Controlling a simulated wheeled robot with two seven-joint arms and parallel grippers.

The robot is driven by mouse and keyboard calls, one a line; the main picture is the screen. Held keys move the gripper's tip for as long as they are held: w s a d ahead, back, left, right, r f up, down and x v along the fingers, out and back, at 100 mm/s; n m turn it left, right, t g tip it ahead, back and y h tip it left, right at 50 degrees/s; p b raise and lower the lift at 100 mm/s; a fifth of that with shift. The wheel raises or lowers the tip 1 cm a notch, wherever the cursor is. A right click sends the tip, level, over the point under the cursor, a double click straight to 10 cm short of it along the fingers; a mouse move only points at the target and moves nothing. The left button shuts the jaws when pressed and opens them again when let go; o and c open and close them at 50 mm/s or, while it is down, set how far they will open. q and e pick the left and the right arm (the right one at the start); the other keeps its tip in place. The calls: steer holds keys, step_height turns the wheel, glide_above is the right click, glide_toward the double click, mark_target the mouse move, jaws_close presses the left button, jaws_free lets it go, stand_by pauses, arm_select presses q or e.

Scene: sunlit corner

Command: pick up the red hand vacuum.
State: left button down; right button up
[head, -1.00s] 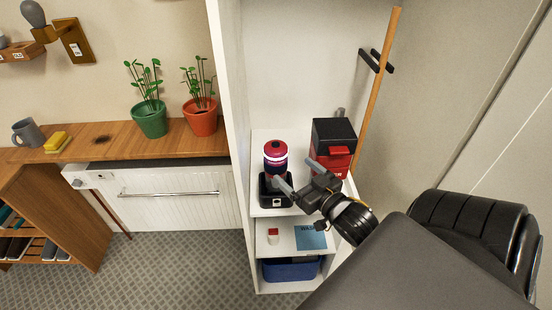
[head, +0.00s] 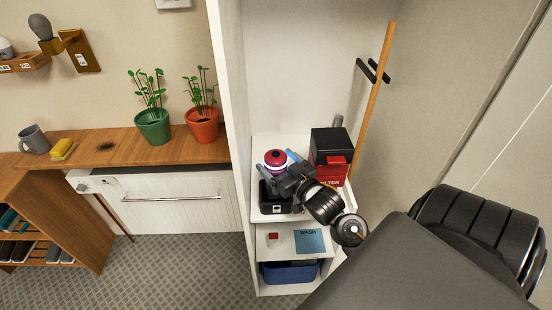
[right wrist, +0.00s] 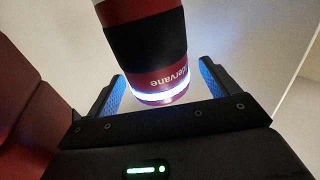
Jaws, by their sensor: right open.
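The red hand vacuum (head: 275,157) stands upright in a black dock (head: 267,196) on the white cabinet's upper shelf. My right gripper (head: 282,173) is in front of it in the head view and hides its lower body. In the right wrist view the vacuum (right wrist: 146,45) shows its red body, a dark band and a glowing ring. There the right gripper's blue-padded fingers (right wrist: 162,85) are spread wide, one on each side of the vacuum, with gaps visible. Nothing is held. My left gripper is not in view.
A red box marked FILTER (head: 326,176) with a black top stands close on the right. A wooden pole (head: 373,100) leans behind it. The shelf below holds a small red-and-white item (head: 273,237) and a blue WASH card (head: 309,241). The cabinet's white side panel (head: 228,110) is on the left.

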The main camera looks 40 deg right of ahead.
mark_target(272, 156)
steer(key=w, duration=0.3)
steer(key=shift+w+d+p, duration=0.15)
steer(key=shift+w+p, duration=0.05)
steer(key=shift+p, duration=0.15)
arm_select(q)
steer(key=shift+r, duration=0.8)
arm_select(e)
steer(key=shift+s, duration=0.1)
steer(key=c, duration=1.1)
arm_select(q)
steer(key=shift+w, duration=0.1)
arm_select(e)
steer(key=shift+o, duration=0.2)
steer(key=shift+r, duration=0.1)
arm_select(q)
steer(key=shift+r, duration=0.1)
